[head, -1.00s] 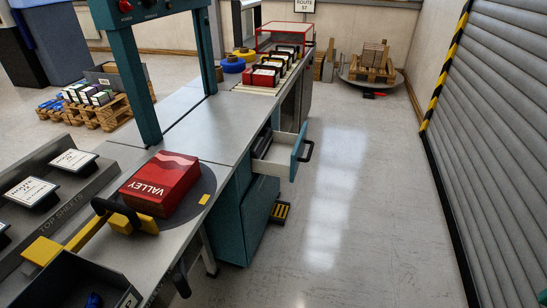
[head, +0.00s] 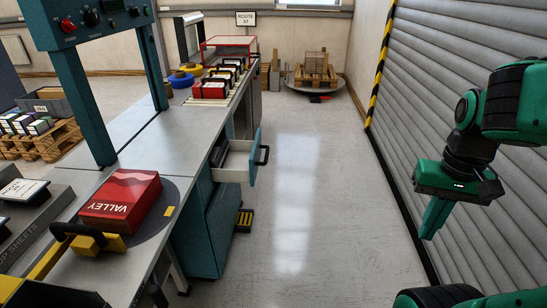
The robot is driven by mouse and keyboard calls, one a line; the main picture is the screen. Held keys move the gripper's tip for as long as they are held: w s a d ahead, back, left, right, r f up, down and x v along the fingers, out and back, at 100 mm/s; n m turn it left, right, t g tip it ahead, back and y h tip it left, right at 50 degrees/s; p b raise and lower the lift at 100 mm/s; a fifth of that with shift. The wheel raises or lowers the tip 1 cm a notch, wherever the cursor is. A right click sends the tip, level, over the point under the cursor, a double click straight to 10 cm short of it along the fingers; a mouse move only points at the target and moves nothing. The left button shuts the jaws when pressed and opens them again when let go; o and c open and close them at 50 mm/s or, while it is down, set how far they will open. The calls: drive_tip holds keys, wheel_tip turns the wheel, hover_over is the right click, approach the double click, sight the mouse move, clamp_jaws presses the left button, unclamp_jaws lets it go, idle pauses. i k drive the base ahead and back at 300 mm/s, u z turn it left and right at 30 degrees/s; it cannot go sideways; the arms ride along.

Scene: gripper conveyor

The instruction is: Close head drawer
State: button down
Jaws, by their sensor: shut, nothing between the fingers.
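The head drawer (head: 234,165) stands pulled out from the side of the workbench (head: 146,181), over the aisle. Its front is teal with a dark bar handle (head: 263,155) facing right. Its inside is pale, with a dark item at the bench end. My gripper (head: 433,222) is at the right of the head view, fingers pointing down. It is shut and empty, well to the right of the drawer and apart from it.
A red VALLEY package (head: 121,199) lies on the bench's round plate. A teal cabinet (head: 206,235) stands below the drawer, with a black and yellow step (head: 243,220) beside it. A ribbed shutter (head: 430,90) bounds the right side. The aisle floor (head: 310,190) is clear.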

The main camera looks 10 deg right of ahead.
sight(230, 161)
drive_tip(key=u, duration=0.05)
drive_tip(key=i, duration=1)
drive_tip(key=z, duration=0.05)
